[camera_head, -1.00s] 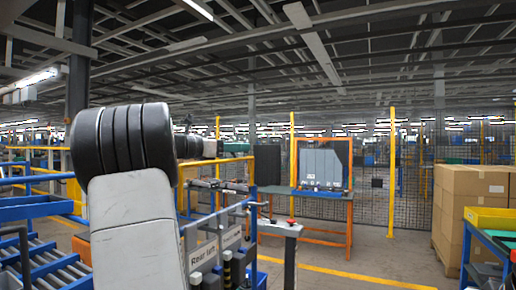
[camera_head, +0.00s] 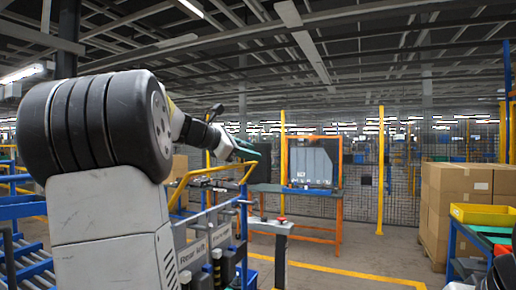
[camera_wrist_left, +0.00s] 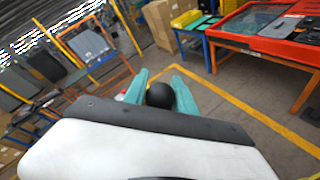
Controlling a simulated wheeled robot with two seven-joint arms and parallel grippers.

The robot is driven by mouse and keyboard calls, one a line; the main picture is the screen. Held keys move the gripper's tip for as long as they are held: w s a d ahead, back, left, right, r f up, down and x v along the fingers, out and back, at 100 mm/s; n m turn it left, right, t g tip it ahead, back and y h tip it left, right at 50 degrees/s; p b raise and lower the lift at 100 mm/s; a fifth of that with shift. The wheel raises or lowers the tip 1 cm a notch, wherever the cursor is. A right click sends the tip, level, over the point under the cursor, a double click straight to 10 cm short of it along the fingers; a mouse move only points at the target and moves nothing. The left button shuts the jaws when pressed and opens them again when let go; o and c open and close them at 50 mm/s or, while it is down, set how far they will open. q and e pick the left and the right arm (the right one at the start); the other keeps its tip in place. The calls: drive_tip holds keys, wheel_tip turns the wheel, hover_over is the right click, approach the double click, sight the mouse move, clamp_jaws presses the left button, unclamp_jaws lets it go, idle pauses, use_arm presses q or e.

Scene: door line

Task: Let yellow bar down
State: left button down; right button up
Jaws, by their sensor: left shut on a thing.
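The yellow bar (camera_head: 198,172) stands raised in the head view, left of the middle, as a bent tube above the rail with the signs. My left gripper (camera_head: 246,154), with teal fingers, is at the bar's far right end. In the left wrist view, my left gripper (camera_wrist_left: 160,90) has its two fingers on either side of a round black knob (camera_wrist_left: 160,95), shut on it. Whether the knob belongs to the bar is hard to see, as most of the bar is hidden there.
An orange-framed stand with a grey panel (camera_head: 312,163) is behind the bar. Cardboard boxes (camera_head: 455,195) and a blue cart with a yellow bin (camera_head: 484,214) are on the right. A roller conveyor (camera_head: 28,262) is at the lower left. Open floor lies at centre right.

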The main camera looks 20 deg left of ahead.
use_arm(q)
drive_tip(key=d+f+m+y, duration=0.3)
drive_tip(key=f+m, duration=0.1)
drive_tip(key=f, duration=0.3)
drive_tip(key=d+f+m+y, duration=0.3)
drive_tip(key=f+m+y, duration=0.1)
drive_tip(key=f, duration=0.4)
drive_tip(key=shift+s+d+g, duration=0.2)
drive_tip(key=shift+s+g, duration=0.05)
drive_tip(key=shift+g, duration=0.15)
drive_tip(key=c, duration=1)
unclamp_jaws()
drive_tip(key=shift+a, duration=0.1)
drive_tip(key=shift+r, duration=0.1)
